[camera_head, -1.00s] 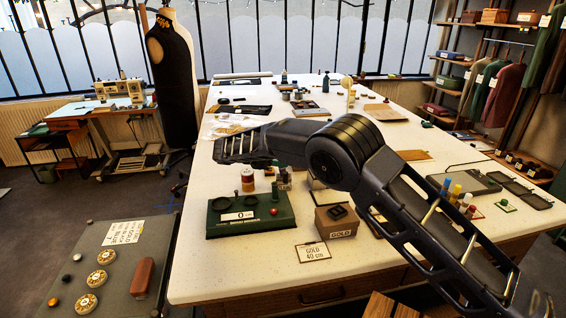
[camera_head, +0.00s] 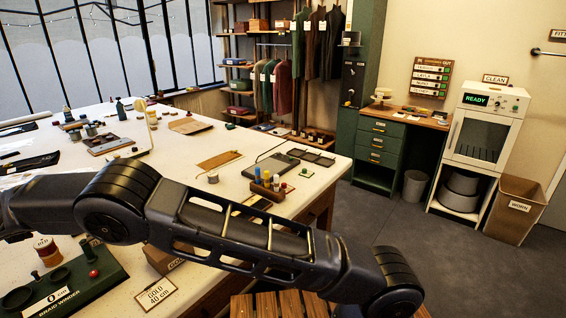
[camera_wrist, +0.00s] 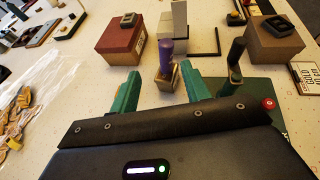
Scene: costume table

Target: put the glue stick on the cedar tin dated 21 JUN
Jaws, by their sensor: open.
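My gripper (camera_wrist: 160,82) shows in the wrist view, open, its two green fingers apart above the worktable. A purple upright piece (camera_wrist: 174,62) on a small labelled wooden block (camera_wrist: 167,82) shows just beyond the fingertips; I cannot tell whether it is between them. I cannot pick out the glue stick for certain. Several upright sticks with blue, yellow and red tops (camera_head: 267,181) stand in a rack in the head view, far from the gripper. No cedar tin with a readable 21 JUN date shows. The gripper itself is outside the head view.
In the wrist view a dark red box (camera_wrist: 118,42) and a brown box (camera_wrist: 265,50) stand beyond the gripper. A green braid winder (camera_head: 85,283) is on the worktable (camera_head: 215,140). A cabinet oven reading READY (camera_head: 484,135) and a bin (camera_head: 516,205) stand right.

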